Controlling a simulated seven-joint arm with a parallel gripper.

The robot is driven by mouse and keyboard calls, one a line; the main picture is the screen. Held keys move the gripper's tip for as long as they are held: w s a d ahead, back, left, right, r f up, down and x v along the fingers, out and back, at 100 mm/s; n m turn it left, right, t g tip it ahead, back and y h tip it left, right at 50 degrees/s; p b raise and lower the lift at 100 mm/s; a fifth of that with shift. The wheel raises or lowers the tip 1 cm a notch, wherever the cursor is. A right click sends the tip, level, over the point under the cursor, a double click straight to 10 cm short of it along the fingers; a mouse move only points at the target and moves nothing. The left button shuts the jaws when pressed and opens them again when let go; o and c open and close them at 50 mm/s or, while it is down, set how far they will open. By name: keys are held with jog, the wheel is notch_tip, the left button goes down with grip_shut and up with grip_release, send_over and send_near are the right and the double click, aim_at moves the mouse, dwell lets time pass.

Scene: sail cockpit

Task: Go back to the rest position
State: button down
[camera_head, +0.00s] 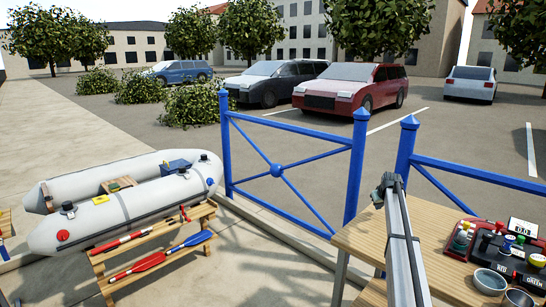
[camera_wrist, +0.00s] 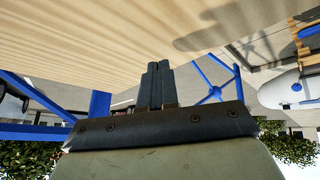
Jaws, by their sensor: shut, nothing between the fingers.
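My gripper (camera_wrist: 158,66) shows in the wrist view with its two dark fingers together and nothing between them. The wrist view is upside down, with the wooden table top (camera_wrist: 90,28) filling its upper part. The fingers point toward the table and overlap its edge in that picture; I cannot tell the gap. In the head view my grey arm rises over the same wooden table (camera_head: 352,238) at the right. I cannot make out the fingers there.
A red tray (camera_head: 457,262) with several small items and a scale (camera_head: 521,228) stands on the table's right, with bowls (camera_head: 489,281) before it. A blue railing (camera_head: 357,165) runs behind the table. A grey inflatable boat (camera_head: 135,217) and a bench with paddles (camera_head: 150,262) are left.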

jog(key=w+a+f+n+t+y, duration=0.1)
jog(key=a+f+n+t, duration=0.1)
jog(key=a, duration=1.1)
jog(key=w+a+f+n+t+y, duration=0.1)
jog(key=a+n, duration=0.1)
jog(key=a, duration=1)
jog(key=s+a+f, duration=0.3)
jog(key=a+f, duration=0.3)
jog(key=a, duration=0.2)
jog(key=s+f+m+g, duration=0.2)
jog(key=s+f+g, duration=0.6)
jog(key=s+f, duration=2.6)
jog(key=s+f+m+g, duration=0.1)
jog(key=s+g, duration=0.1)
jog(key=s, duration=1.3)
jog(key=s+d+f+m+g, duration=0.1)
jog(key=s+f+g, duration=0.1)
jog(key=s, duration=1.4)
jog(key=s+f+m+g+h, duration=0.1)
jog(key=s+g, duration=0.3)
jog(key=s, duration=1.1)
jog(key=shift+s+d+f, duration=0.2)
jog(key=shift+s+d, duration=0.1)
jog(key=c, duration=1.8)
grip_release()
jog(key=shift+c, duration=0.2)
